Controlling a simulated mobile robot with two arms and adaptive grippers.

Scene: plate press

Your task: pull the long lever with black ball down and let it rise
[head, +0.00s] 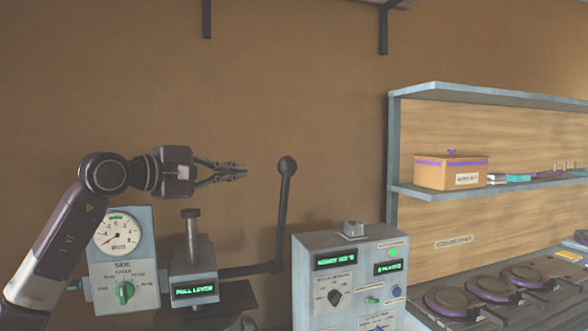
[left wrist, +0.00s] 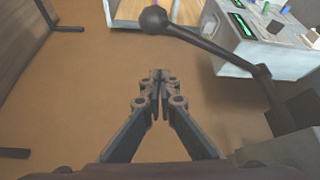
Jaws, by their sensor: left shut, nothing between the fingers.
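The long lever (head: 283,220) stands nearly upright at the right of the press (head: 194,275), with a black ball (head: 287,166) at its top. The press display reads "PULL LEVER". My left gripper (head: 241,172) is shut and empty, to the left of the ball at about its height, with a gap between them. In the left wrist view the shut fingertips (left wrist: 158,75) point toward the area below the ball (left wrist: 153,20), and the lever (left wrist: 215,47) runs off to the right. My right gripper is not in view.
A dial gauge unit (head: 117,232) stands left of the press. A grey control box (head: 350,285) with knobs and green displays stands right of the lever. A shelf (head: 480,97) holds a cardboard box (head: 449,172). Round purple-rimmed plates (head: 452,300) lie at lower right.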

